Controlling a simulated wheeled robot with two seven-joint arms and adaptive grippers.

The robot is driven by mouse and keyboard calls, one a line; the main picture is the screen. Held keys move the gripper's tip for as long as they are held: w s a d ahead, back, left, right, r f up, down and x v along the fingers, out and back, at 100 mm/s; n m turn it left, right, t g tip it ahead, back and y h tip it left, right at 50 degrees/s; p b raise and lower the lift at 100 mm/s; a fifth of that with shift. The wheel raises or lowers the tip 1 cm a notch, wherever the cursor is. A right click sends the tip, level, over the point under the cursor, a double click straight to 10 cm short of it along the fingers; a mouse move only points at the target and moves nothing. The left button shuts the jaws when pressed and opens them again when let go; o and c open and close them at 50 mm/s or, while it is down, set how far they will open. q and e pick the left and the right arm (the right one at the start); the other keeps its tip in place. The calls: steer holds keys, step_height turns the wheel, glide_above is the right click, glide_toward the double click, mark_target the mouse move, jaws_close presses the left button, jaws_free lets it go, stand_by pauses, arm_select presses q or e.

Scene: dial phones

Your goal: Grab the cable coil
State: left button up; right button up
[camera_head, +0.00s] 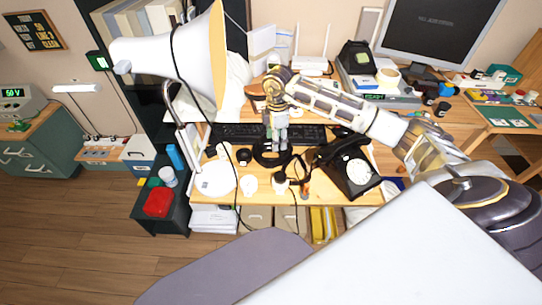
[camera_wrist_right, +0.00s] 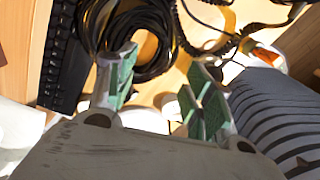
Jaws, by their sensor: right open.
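The cable coil (camera_head: 266,159) is a black ring of cable lying on the wooden desk, in front of the keyboard. In the right wrist view the coil (camera_wrist_right: 150,20) is at the top, with several loops, just beyond my left-hand fingertip. My right gripper (camera_head: 277,145) reaches in from the right and points down over the coil, hiding part of it. In the wrist view the gripper (camera_wrist_right: 163,78) has its green-padded fingers apart, with nothing held between them. Whether a finger touches the coil cannot be told. My left gripper is not in view.
A black dial phone (camera_head: 350,168) stands right of the coil, with cords between them. A black keyboard (camera_head: 232,133) lies behind. A white lamp (camera_head: 180,55) rises at left, over its round base (camera_head: 215,180). Small white items crowd the desk's front edge.

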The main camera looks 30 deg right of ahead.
glide_above(275, 159)
steer(key=f, duration=0.5)
steer(key=shift+w+d+f+b, duration=0.15)
steer(key=shift+w+d+b, duration=0.05)
steer(key=shift+d+b, duration=0.1)
steer(key=shift+f, duration=0.3)
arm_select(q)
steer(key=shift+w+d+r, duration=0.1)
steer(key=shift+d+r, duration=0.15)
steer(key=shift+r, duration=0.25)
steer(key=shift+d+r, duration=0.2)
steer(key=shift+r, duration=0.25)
arm_select(e)
steer(key=shift+s+a+f, duration=0.1)
steer(key=shift+f, duration=0.45)
steer(key=f, duration=0.2)
steer(key=shift+s+a+f+b, duration=0.15)
steer(key=shift+s+f+b, duration=0.05)
steer(key=shift+f+b, duration=0.2)
steer(key=shift+f, duration=0.65)
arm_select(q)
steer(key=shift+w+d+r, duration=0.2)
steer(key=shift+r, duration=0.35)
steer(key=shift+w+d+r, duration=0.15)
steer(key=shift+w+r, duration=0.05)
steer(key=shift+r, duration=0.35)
